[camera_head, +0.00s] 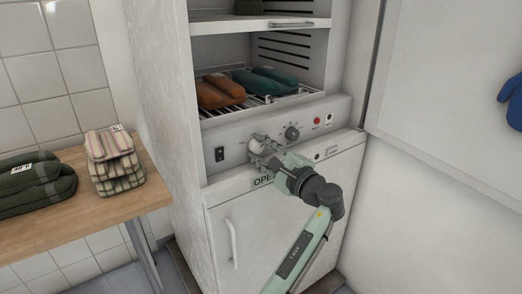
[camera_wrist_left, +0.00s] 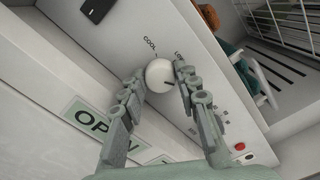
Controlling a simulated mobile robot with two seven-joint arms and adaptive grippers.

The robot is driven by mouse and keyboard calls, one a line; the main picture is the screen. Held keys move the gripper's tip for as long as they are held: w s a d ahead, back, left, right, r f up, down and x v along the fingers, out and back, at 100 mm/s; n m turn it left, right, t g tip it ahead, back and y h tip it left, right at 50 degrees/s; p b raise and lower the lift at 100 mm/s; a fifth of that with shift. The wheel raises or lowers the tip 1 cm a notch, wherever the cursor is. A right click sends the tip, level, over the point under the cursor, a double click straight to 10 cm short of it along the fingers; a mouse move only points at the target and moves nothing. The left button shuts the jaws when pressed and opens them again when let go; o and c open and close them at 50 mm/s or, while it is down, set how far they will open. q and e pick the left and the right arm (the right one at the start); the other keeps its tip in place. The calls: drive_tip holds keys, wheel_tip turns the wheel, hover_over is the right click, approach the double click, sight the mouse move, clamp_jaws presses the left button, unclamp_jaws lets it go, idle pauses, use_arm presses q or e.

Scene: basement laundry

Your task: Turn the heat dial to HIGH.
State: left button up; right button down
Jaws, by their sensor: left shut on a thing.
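The heat dial is a round white knob (camera_wrist_left: 159,73) on the grey control panel (camera_head: 235,135) of the white drying cabinet. The word COOL is printed beside it, and another label starting with L is partly hidden by a finger in the left wrist view. A short dark mark shows on the knob's face, towards the right finger. My left gripper (camera_head: 261,148) has its fingers on both sides of the knob and is shut on it; it also shows in the left wrist view (camera_wrist_left: 157,80). In the head view the fingers mostly hide the knob. My right gripper is not in view.
A black knob (camera_head: 292,132), a red button (camera_head: 317,121) and a black switch (camera_head: 219,154) share the panel. Above, a wire rack (camera_head: 262,100) holds orange and teal mitts. The open cabinet door (camera_head: 445,90) stands right. A wooden table (camera_head: 95,212) with folded textiles stands left.

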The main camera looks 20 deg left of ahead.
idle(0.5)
use_arm(q)
drive_tip(key=o, duration=1.2)
drive_tip(key=shift+c, duration=0.2)
